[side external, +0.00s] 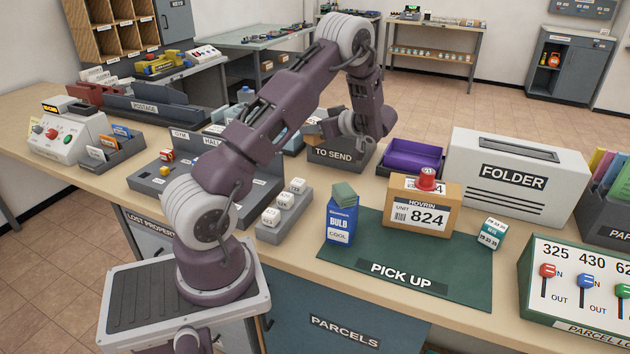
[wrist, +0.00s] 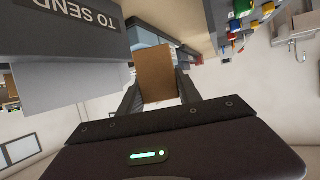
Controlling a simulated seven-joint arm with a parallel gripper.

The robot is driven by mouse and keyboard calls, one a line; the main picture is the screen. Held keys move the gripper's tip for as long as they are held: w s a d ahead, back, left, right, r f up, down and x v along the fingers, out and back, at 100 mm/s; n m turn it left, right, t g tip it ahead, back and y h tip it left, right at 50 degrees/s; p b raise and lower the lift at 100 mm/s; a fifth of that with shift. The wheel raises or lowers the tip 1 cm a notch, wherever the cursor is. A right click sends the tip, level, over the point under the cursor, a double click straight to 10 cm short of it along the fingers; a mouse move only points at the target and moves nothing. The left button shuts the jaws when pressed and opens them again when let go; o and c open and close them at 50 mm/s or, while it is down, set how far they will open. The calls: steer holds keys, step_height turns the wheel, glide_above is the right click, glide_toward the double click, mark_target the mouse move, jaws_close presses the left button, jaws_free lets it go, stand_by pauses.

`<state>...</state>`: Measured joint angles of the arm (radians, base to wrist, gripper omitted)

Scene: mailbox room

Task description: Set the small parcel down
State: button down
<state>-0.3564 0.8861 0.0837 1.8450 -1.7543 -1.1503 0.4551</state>
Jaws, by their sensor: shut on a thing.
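The small parcel is a plain brown box (wrist: 156,75), held between the two fingers of my gripper (wrist: 158,92) in the wrist view. In the side view, my gripper (side external: 340,128) is low at the dark TO SEND bin (side external: 338,158), and a bit of brown shows beside it at the bin's top edge. The bin and its label (wrist: 62,16) also show upside down at the upper left of the wrist view. I cannot tell whether the parcel touches the bin or anything below it.
A green PICK UP mat (side external: 345,262) holds a brown 824 box (side external: 424,216), a blue BULB box (side external: 341,222) and a small white-and-teal cube (side external: 491,234). A purple tray (side external: 412,157) and the white FOLDER machine (side external: 515,185) stand to the right of the bin.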

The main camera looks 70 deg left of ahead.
step_height(320, 180, down, 13)
steer(key=shift+r, duration=0.15)
stand_by(0.4)
steer(key=c, duration=0.8)
jaws_free()
steer(key=shift+c, duration=0.2)
steer(key=v, duration=0.7)
steer(key=shift+d+r, duration=0.2)
steer(key=shift+d, duration=0.05)
